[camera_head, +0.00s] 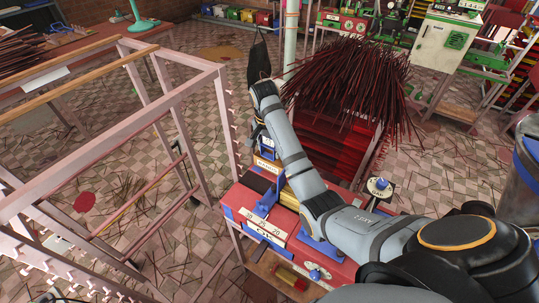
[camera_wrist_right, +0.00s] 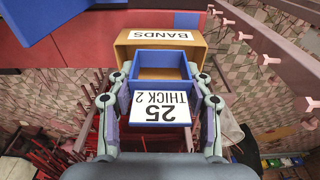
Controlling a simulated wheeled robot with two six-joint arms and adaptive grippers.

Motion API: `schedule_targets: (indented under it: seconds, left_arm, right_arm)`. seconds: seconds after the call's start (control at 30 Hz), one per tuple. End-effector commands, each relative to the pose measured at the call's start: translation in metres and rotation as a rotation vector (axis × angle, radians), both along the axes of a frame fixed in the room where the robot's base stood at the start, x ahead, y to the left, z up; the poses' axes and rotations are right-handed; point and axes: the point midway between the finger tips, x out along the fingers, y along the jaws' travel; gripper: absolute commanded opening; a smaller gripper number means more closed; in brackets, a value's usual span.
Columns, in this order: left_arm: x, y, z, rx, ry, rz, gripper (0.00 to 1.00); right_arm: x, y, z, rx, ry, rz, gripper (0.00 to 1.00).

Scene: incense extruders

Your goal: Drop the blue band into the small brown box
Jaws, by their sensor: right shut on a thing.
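My right gripper (camera_wrist_right: 160,84) is shut on the blue band (camera_wrist_right: 160,58), a rectangular open frame with a white label reading "25 THICK 2". One finger presses on each side of it. The small brown box (camera_wrist_right: 204,52), labelled "BANDS", lies directly beyond the band in the right wrist view. Its brown inside shows through the band's opening; I cannot tell the exact gap between them. In the head view my right gripper (camera_head: 260,132) points down over the brown box (camera_head: 264,167), and the band is hard to make out there. My left gripper is out of view.
The red and blue machine (camera_head: 262,226) with number labels stands beside the box. A stack of dark incense sticks (camera_head: 345,85) rises behind, close to my right arm. A pink rack frame (camera_head: 110,135) stands at the left. Sticks litter the checkered floor.

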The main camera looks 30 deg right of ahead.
Motion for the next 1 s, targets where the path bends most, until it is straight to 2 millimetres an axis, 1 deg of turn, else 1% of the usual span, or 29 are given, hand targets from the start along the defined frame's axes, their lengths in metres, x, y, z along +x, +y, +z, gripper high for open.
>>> schedule_targets:
  seconds: [0.03,0.07,0.33,0.6,0.63,0.77,1.0]
  left_arm:
    - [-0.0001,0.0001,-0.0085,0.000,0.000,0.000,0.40]
    - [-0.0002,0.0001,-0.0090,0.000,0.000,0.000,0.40]
    - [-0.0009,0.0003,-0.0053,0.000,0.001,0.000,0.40]
    - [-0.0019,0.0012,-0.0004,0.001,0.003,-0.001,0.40]
    - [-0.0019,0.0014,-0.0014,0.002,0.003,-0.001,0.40]
    - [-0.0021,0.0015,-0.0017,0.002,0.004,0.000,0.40]
    - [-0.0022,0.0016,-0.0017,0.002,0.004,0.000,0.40]
  right_arm:
    - [-0.0002,0.0002,-0.0125,0.001,0.001,0.000,0.38]
    - [0.0000,0.0002,-0.0143,0.001,-0.001,0.000,0.38]
    - [0.0001,0.0004,-0.0127,0.001,-0.002,0.000,0.38]
    - [-0.0003,0.0005,-0.0209,0.001,0.000,0.000,0.38]
    - [0.0000,0.0004,-0.0212,0.001,-0.002,0.000,0.55]
    - [0.0000,0.0005,-0.0211,0.001,-0.002,0.000,0.72]
    - [0.0001,0.0004,-0.0209,0.001,-0.002,0.000,0.73]
